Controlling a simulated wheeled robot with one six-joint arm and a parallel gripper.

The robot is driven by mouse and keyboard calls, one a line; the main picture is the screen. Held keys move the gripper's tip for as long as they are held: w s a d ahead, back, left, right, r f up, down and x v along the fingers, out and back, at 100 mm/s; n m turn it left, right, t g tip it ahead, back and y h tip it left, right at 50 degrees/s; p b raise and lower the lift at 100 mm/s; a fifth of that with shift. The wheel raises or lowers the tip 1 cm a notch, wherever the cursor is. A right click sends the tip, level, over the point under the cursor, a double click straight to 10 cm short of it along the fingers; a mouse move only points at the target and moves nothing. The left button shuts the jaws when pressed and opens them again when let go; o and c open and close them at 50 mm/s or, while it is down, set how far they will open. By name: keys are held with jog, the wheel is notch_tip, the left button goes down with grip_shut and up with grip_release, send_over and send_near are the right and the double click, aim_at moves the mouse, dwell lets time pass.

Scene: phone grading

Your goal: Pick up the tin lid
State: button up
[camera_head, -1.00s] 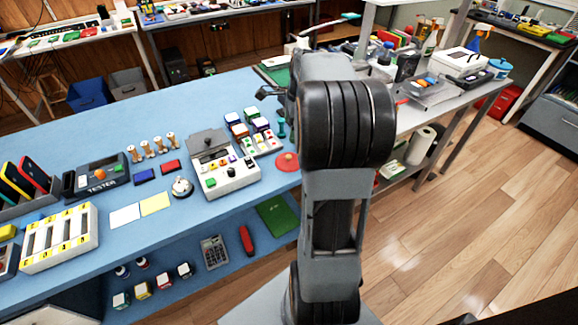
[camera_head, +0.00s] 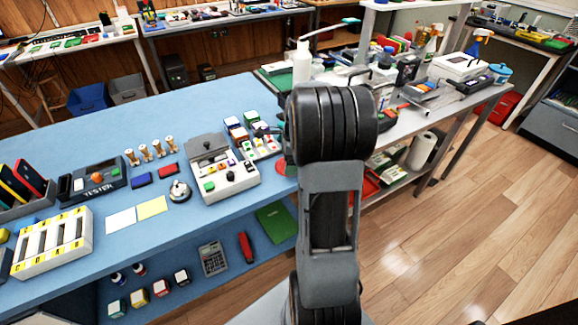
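A flat round red piece (camera_head: 281,166) lies on the blue table near its right end; it may be the tin lid, but I cannot be sure. My gripper (camera_head: 267,131) is a small dark shape showing left of my arm, above the table, beside the rack of small coloured boxes and farther back than the red piece. Most of it is hidden behind my arm, so its fingers and anything between them cannot be made out.
Left of the red piece stand a grey-white button box (camera_head: 226,180), small coloured boxes (camera_head: 238,130) and a bell (camera_head: 179,190). A tester (camera_head: 95,184) stands farther left. The blue table (camera_head: 190,108) is bare at the back. A cluttered grey bench (camera_head: 425,120) is at right.

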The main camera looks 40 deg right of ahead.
jog(key=shift+f, duration=0.25)
jog(key=shift+c, duration=0.2)
jog(key=shift+s+a, duration=0.1)
jog(key=c, duration=0.9)
jog(key=shift+f, duration=0.1)
